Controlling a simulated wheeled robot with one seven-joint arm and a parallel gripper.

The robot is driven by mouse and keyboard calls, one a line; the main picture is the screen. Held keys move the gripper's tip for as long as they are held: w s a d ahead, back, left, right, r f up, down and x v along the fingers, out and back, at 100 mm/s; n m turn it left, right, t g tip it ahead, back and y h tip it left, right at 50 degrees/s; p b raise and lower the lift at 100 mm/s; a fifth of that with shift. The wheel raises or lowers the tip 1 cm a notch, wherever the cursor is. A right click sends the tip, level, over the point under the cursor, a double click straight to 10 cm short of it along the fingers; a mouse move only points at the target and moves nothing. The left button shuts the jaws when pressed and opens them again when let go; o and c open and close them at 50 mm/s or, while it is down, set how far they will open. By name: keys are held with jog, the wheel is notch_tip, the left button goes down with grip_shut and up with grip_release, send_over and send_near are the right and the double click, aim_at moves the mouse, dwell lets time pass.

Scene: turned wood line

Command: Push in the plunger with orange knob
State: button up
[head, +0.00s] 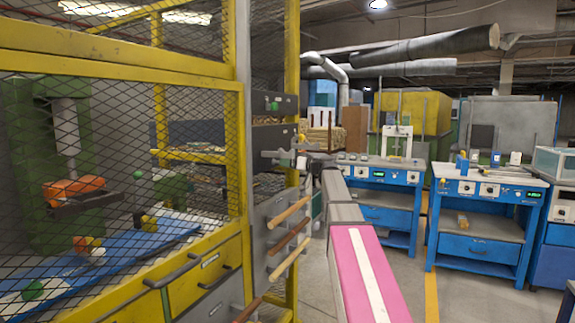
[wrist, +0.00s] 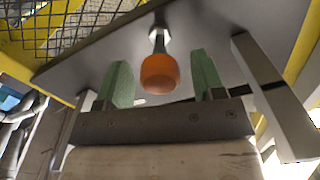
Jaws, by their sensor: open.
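The plunger's orange knob (wrist: 160,74) shows in the wrist view on a short metal stem that comes out of a grey panel (wrist: 95,62). My gripper (wrist: 160,60) is open, with one green-padded finger on each side of the knob. Gaps show between the knob and both fingers, and nothing is held. In the head view my gripper (head: 285,156) is at the end of my outstretched arm, beside the grey cabinet face at the yellow frame. I cannot make out the orange knob there.
Several wooden bar handles (head: 288,211) stick out of the grey cabinet below my gripper. A yellow mesh cage (head: 238,150) stands on the left. Blue workbenches (head: 480,205) with control panels stand on the right. Grey floor is clear between them and my arm.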

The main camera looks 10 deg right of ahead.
jog(key=shift+w+a, duration=0.1)
jog(key=shift+a, duration=0.1)
grip_shut()
jog(key=shift+x, duration=1.7)
jog(key=shift+d, duration=0.1)
grip_release()
